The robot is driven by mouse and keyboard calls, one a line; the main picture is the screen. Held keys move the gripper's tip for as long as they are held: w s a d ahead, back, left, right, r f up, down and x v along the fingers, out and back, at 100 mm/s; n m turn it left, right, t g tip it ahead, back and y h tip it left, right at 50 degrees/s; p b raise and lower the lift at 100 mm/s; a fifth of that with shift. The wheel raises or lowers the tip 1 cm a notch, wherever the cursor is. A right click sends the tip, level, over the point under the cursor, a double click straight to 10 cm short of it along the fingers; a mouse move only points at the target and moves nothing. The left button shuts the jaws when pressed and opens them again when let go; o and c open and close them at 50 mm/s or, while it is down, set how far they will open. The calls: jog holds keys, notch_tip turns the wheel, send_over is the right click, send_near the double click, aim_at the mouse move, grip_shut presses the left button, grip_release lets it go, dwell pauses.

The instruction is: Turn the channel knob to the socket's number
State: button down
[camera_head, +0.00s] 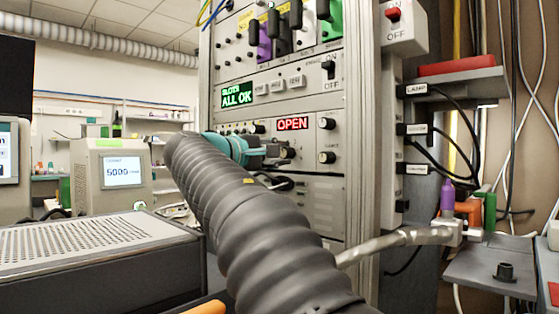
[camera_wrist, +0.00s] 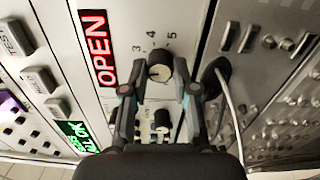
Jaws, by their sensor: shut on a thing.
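The channel knob (camera_wrist: 159,66) is a dark round knob with a pale face, in the upper middle of the wrist view. The digits 3, 4 and 5 are printed around its far side. Its pointer is too small to read surely. My gripper (camera_wrist: 159,88) has one finger on each side of the knob and is shut on it. In the head view my gripper (camera_head: 272,151) is at the panel front, and my arm hides part of the panel. I cannot make out a socket's number.
A red OPEN display (camera_head: 292,124) is above my gripper. A green display (camera_head: 238,96) reads ALL OK. Other knobs (camera_head: 327,123) sit close by on the right. A second dark knob (camera_wrist: 162,119) shows between my fingers. A black plug with a cable (camera_wrist: 218,76) is close to the right finger.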

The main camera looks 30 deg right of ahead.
jog(key=m+b, duration=0.2)
jog(key=m, duration=0.4)
jog(key=shift+m+b, duration=0.3)
jog(key=shift+b, duration=0.1)
jog(key=m, duration=0.6)
jog(key=shift+r+b, duration=0.1)
jog(key=shift+b, duration=0.25)
jog(key=m, duration=0.6)
jog(key=shift+m, duration=0.4)
jog(key=m, duration=0.5)
jog(key=shift+m, duration=0.7)
jog(key=c, duration=0.9)
grip_release()
jog(key=shift+s, duration=0.1)
